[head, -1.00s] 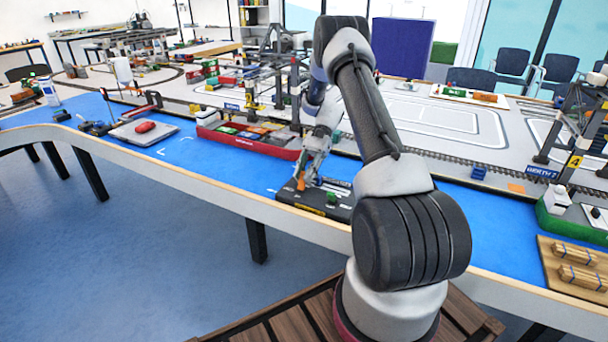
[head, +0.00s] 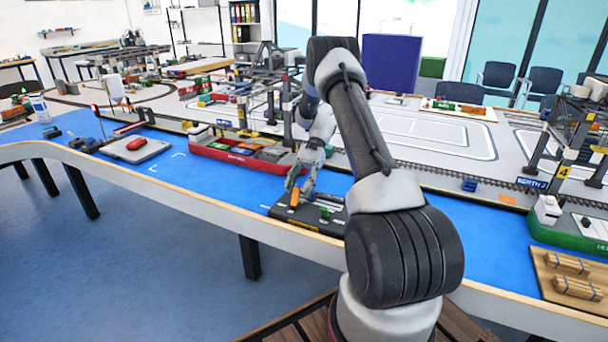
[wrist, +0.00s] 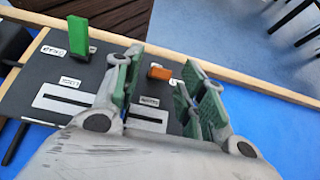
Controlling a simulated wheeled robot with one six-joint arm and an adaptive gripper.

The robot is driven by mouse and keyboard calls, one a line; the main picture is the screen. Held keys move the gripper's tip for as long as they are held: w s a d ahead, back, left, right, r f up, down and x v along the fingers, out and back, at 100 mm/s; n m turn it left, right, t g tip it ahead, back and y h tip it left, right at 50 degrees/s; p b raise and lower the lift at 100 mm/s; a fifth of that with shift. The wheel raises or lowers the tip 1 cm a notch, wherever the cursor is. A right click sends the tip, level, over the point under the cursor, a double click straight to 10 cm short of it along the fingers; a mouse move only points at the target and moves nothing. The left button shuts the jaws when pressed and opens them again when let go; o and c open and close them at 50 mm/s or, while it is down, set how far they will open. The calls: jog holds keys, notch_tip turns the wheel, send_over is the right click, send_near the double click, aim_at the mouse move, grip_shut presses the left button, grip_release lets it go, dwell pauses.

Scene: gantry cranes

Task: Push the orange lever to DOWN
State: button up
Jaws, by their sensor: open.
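The orange lever (head: 294,197) stands on a black control panel (head: 286,216) at the front edge of the blue table. A green lever (head: 324,212) stands to its right. My gripper (head: 303,190) is low over the panel, pointing down, close to the orange lever. In the wrist view my gripper (wrist: 163,68) is open, its fingers spread on either side of the orange lever (wrist: 160,72). I cannot tell whether a finger touches it. The green lever (wrist: 78,35) is outside the fingers. The panel (wrist: 60,78) has slots and white labels, too small to read. The fingers hide part of it.
A red ship model (head: 236,157) with containers lies left of the panel. A rail track (head: 440,180) and gantry cranes stand behind. A green-hulled ship (head: 570,232) and a wooden board with log bundles (head: 568,284) are at the right. The blue table between them is largely clear.

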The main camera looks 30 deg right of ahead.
jog(key=v, duration=1)
jog(key=shift+w+d+r, duration=0.15)
jog(key=shift+r, duration=0.05)
dwell(2.3)
